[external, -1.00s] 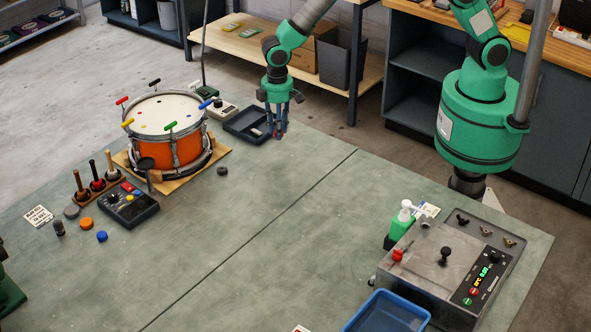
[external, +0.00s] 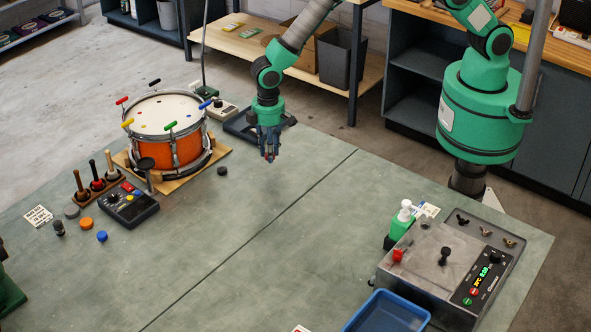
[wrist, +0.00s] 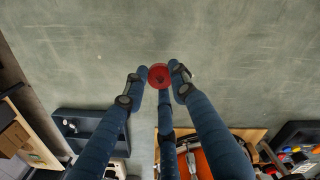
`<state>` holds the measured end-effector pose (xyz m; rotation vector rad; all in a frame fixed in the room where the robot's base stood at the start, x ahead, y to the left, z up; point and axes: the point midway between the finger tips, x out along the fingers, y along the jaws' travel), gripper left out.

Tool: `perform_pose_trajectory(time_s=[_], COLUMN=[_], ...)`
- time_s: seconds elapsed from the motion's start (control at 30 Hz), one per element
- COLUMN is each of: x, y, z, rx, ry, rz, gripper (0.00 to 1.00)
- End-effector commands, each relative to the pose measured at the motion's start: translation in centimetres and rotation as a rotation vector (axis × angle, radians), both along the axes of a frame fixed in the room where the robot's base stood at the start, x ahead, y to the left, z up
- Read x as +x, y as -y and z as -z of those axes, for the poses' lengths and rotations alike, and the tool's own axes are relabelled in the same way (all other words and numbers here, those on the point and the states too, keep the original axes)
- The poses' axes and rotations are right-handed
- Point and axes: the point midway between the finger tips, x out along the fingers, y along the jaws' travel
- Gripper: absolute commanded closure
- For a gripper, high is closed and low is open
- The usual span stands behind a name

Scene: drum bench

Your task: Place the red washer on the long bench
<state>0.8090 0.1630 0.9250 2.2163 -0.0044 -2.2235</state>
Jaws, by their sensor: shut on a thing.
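The red washer (wrist: 159,76) is a round red disc with a hole, held between the fingertips of my gripper (wrist: 160,78) in the wrist view. In the external view my gripper (external: 269,156) points down and hangs above the green-grey bench top (external: 255,235), to the right of the drum. A small bit of red shows at its tips there. The washer is clear of the bench, with bare surface beneath and around it. The three blue fingers are shut on it.
A dark tray (external: 243,130) lies behind my gripper. The orange drum (external: 165,143) stands on a wooden board to the left. A control box (external: 129,205) and loose caps lie at the left. A grey machine (external: 440,262) and blue bin (external: 388,314) stand at the right. The middle is clear.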

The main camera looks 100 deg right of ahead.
Motion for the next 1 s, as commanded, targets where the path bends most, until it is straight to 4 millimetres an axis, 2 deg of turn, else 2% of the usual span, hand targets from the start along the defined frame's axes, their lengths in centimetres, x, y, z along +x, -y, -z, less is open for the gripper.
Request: perform_pose_trajectory(time_s=[0.17,0.37,1.0], x=[0.2,1.5,9.4], y=[0.0,-0.3,-1.9], z=[0.0,0.2,1.0], rx=[0.0,0.0,0.0], ry=[0.0,0.001,0.0], rz=[0.0,0.0,0.0], gripper=[0.83,0.83,0.83])
